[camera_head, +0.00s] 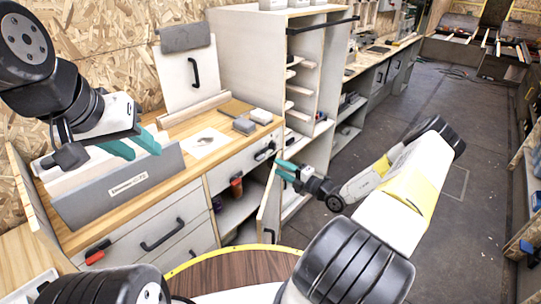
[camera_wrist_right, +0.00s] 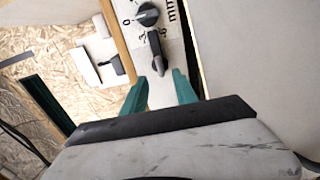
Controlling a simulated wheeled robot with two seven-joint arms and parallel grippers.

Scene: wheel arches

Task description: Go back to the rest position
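My left gripper (camera_head: 133,147) is at the left in the head view, above the grey box on the wooden counter. Its teal fingers point right and look close together; whether they hold anything is hard to see. My right gripper (camera_head: 284,172) is in front of the open cabinet, beside an open cabinet door (camera_head: 269,206). In the right wrist view its teal fingers (camera_wrist_right: 160,90) stand apart with nothing between them. Beyond them is a panel with dark knobs (camera_wrist_right: 148,14).
The wooden counter (camera_head: 190,125) carries a grey box (camera_head: 120,190), a white sheet (camera_head: 203,143) and small grey blocks (camera_head: 244,126). A white panel with a black handle (camera_head: 194,72) leans on the chipboard wall. The floor to the right is open.

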